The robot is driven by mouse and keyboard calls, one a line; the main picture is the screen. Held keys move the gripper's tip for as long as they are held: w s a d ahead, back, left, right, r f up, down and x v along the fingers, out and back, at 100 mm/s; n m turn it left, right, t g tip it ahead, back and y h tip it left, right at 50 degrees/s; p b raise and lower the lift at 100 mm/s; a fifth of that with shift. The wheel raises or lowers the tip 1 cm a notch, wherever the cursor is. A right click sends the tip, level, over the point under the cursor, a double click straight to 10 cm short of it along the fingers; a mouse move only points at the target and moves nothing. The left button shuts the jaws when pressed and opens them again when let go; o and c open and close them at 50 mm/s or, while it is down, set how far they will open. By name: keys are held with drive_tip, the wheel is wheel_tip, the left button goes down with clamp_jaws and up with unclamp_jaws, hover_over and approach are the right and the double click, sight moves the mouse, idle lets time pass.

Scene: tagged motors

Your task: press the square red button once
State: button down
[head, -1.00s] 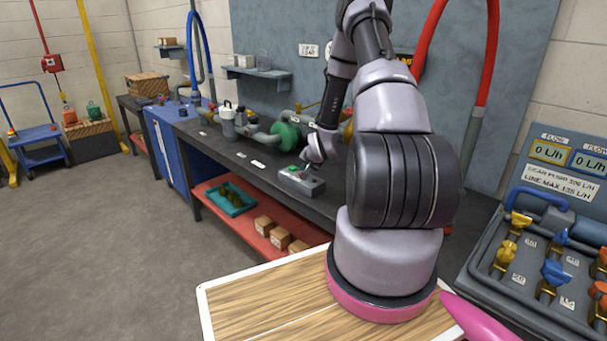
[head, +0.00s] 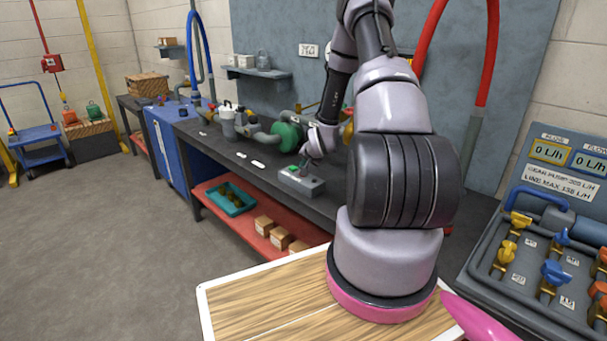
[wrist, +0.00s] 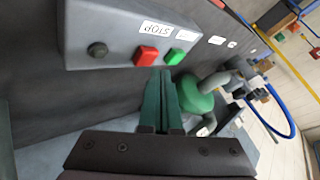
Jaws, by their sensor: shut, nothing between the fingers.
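A grey control box (head: 309,187) lies on the dark bench in the head view. In the wrist view the box (wrist: 120,20) carries a square red button (wrist: 146,56), a green button (wrist: 174,56) to its right and a round black knob (wrist: 97,49) to its left. A label reading STOP sits above the red button. My gripper (wrist: 162,72) is shut and empty. In the wrist view its dark green fingertips appear just below the gap between the red and green buttons; I cannot tell whether they touch. In the head view my gripper (head: 305,168) is at the box top.
The bench (head: 265,175) holds pipework with a green pump (head: 288,137) beyond the box. A red lower shelf (head: 240,229) holds a teal tray and small cartons. A valve panel (head: 540,250) stands at the right. Bare bench shows in front of the box.

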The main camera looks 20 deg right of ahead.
drive_tip(key=shift+r, duration=2.5)
drive_tip(key=shift+r, duration=0.1)
drive_tip(key=s+a+r+n, duration=0.1)
drive_tip(key=s+a+r, duration=0.25)
drive_tip(key=r, duration=0.55)
drive_tip(key=s+a+r+n+g, duration=0.15)
drive_tip(key=s+r, duration=0.25)
drive_tip(key=r, duration=0.5)
drive_tip(key=s+a+r+n, duration=0.1)
drive_tip(key=s+a+r, duration=0.3)
drive_tip(key=r, duration=0.5)
drive_tip(key=s+a+r+y, duration=0.1)
drive_tip(key=s+a+r, duration=0.2)
drive_tip(key=s, duration=0.5)
drive_tip(key=s+a+r+n, duration=0.1)
drive_tip(key=s+a+r, duration=0.2)
drive_tip(key=s, duration=0.5)
drive_tip(key=s+a+r+n+y, duration=0.1)
drive_tip(key=s+a+r, duration=0.2)
drive_tip(key=s, duration=0.5)
drive_tip(key=shift+r+y, duration=0.3)
drive_tip(key=shift+r, duration=0.4)
drive_tip(key=shift+g, duration=0.25)
